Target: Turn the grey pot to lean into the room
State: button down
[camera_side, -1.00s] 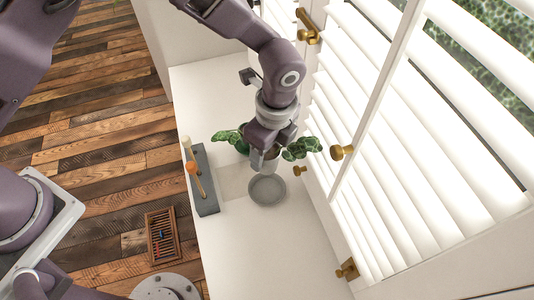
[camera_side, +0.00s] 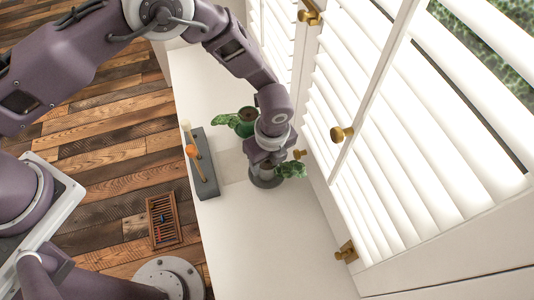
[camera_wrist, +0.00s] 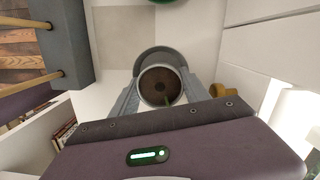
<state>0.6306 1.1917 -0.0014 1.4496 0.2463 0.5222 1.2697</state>
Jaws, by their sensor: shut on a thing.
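My gripper (camera_side: 266,168) is shut on the grey pot (camera_wrist: 146,84), with one finger on each side of it in the wrist view (camera_wrist: 160,98). The pot shows brown soil and a thin stem running toward my palm; its leaves (camera_side: 293,170) reach right, toward the shutters, in the side view. A grey saucer (camera_side: 262,185) lies under the pot and shows as a crescent beyond its rim in the wrist view (camera_wrist: 158,52). Whether the pot touches the saucer I cannot tell. My gripper hides most of the pot in the side view.
A green pot (camera_side: 246,129) with a leafy plant stands behind. A grey block (camera_side: 206,178) with wooden rods stands left, beside a pale square (camera_side: 233,166). White shutters (camera_side: 400,180) with brass knobs (camera_side: 341,133) line the right. The near white surface (camera_side: 265,240) is clear.

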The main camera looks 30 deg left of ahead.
jog(key=shift+f, duration=0.35)
jog(key=shift+c, duration=2.3)
grip_release()
